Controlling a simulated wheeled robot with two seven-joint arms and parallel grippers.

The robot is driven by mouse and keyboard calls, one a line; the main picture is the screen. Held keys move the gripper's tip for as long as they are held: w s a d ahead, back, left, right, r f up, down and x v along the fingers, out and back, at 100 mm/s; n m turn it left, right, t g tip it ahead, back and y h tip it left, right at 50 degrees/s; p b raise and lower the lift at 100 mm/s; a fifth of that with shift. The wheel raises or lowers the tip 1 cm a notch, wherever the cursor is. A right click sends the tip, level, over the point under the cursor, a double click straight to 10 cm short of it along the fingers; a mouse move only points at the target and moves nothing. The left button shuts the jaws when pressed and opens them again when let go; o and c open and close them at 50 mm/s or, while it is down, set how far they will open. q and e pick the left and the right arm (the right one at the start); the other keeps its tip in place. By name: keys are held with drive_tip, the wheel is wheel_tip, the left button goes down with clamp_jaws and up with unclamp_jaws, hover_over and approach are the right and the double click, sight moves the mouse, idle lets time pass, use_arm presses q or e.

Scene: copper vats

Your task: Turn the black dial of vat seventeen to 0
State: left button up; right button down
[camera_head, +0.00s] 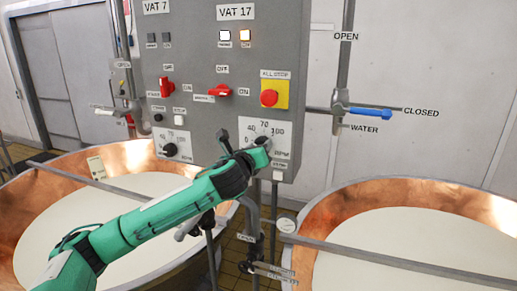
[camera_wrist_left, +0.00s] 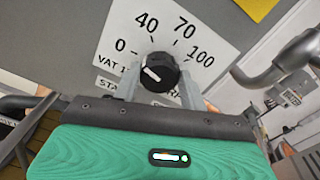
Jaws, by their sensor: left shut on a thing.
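The black dial of vat seventeen (camera_wrist_left: 160,71) sits on a white scale plate (camera_wrist_left: 218,38) marked 0, 40, 70 and 100. My left gripper (camera_wrist_left: 160,82) has one finger on each side of the dial and is shut on it. The white mark on the dial lies on its left part and slants up and left, toward the 0 side. I cannot tell whether it meets the 0 line exactly. In the head view my left gripper (camera_head: 260,145) reaches the same plate (camera_head: 283,129) and hides most of the dial. My right gripper is not in view.
The grey panel (camera_head: 200,70) also carries a vat 7 dial (camera_head: 171,149), red switches (camera_head: 220,90) and a red all-stop button (camera_head: 269,97). A blue-handled valve (camera_head: 370,113) stands to the right. Open copper vats (camera_head: 330,205) stand below, with pipes around them.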

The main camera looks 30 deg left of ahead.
use_arm(q)
drive_tip(key=shift+n, duration=1.2)
drive_tip(key=o, duration=1)
drive_tip(key=shift+a, duration=0.1)
drive_tip(key=b+v, duration=0.6)
drive_tip(key=v, duration=0.8)
drive_tip(key=shift+w+a+f, duration=0.1)
